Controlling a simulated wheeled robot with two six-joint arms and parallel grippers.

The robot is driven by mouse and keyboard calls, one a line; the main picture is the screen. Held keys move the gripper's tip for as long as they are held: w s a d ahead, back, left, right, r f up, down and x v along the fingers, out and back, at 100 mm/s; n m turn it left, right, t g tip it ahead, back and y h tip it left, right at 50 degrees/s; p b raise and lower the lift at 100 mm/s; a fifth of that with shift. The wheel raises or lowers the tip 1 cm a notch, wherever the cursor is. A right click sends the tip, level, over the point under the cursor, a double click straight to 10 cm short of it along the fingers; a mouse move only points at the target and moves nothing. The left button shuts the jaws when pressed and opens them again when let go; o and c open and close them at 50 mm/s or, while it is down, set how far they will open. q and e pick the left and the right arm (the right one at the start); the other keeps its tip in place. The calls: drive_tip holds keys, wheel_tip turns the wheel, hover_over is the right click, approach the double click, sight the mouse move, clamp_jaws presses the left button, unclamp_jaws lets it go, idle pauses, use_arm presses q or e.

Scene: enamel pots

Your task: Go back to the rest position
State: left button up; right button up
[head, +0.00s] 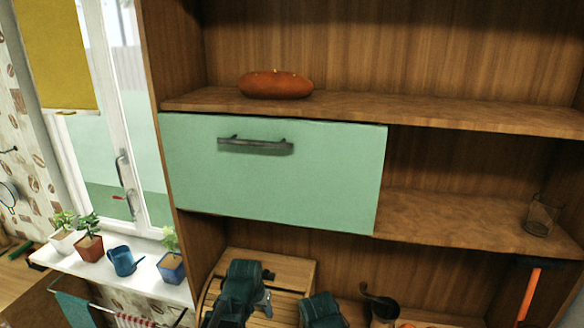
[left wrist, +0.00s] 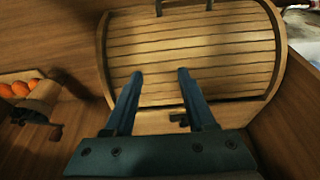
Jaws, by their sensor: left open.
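My left gripper (head: 266,286) is low in the head view, in front of the wooden bread box (head: 290,268) on the bottom shelf. In the left wrist view, its two fingers (left wrist: 160,75) are apart with nothing between them. They point at the slatted front of the bread box (left wrist: 200,62), and I cannot tell whether they touch it. A second dark teal block of my own body shows beside it at the bottom edge. I cannot make out my right gripper.
A green cabinet door (head: 275,175) with a dark handle is closed above the bread box. A brown loaf (head: 275,84) lies on the shelf over it. A glass (head: 541,215) stands at right. Plants and a blue watering can (head: 124,261) stand on the windowsill. Oranges (left wrist: 20,89) show at left.

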use_arm(q)
drive_tip(key=s+d+f+g+y+b, duration=0.1)
drive_tip(key=s+d+f+g+b, duration=0.1)
drive_tip(key=s, duration=0.6)
drive_tip(key=s+d+f+m+g+y+b, duration=0.1)
drive_tip(key=s+d+f+b, duration=0.2)
drive_tip(key=s+f, duration=0.4)
drive_tip(key=shift+s+d+f+g+b, duration=0.2)
drive_tip(key=shift+s+g+b, duration=0.2)
drive_tip(key=shift+s+b, duration=0.5)
drive_tip(key=shift+w, duration=0.1)
